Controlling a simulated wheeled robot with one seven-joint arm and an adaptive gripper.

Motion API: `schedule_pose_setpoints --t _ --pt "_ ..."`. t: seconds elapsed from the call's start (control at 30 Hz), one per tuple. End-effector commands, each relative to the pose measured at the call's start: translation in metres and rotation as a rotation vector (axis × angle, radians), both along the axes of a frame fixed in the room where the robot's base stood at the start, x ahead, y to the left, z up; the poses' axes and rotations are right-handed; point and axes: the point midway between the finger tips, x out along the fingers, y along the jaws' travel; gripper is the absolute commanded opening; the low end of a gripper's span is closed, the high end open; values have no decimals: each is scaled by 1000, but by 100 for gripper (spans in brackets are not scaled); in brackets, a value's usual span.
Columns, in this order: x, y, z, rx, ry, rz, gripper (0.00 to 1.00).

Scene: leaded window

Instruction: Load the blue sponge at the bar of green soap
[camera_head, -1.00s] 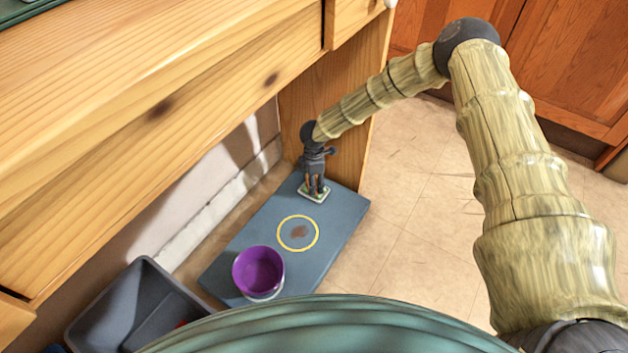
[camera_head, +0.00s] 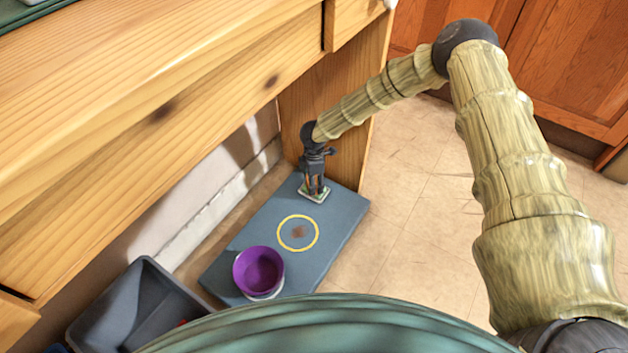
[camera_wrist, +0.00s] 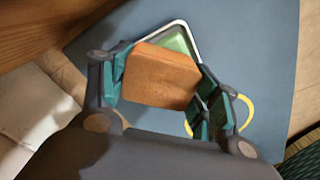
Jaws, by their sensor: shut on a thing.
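My gripper (camera_head: 314,187) is low over the far end of the blue-grey board. In the wrist view, my gripper (camera_wrist: 162,82) is shut on an orange-brown block (camera_wrist: 158,75), one finger on either side. The block looks like a sponge, but it is not blue. The green soap (camera_wrist: 178,40) lies in a white-rimmed dish (camera_wrist: 181,23) just beyond and below the block, which partly hides it. The dish (camera_head: 304,195) also shows under my fingertips in the head view. I cannot tell whether block and soap touch. No blue sponge can be made out.
A dark grey bin (camera_head: 135,300) stands at the lower left. Wooden drawers (camera_head: 150,110) overhang the left; a wooden panel (camera_head: 345,140) stands behind my gripper.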

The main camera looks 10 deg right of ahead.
Motion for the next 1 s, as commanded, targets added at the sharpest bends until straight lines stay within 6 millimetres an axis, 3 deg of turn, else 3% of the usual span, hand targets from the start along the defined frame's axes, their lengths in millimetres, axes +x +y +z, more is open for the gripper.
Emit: schedule_pose_setpoints --t 0.57,1.0 --pt "-2 0 0 -1 3 0 42" --pt "-1 0 28 0 1 0 42"
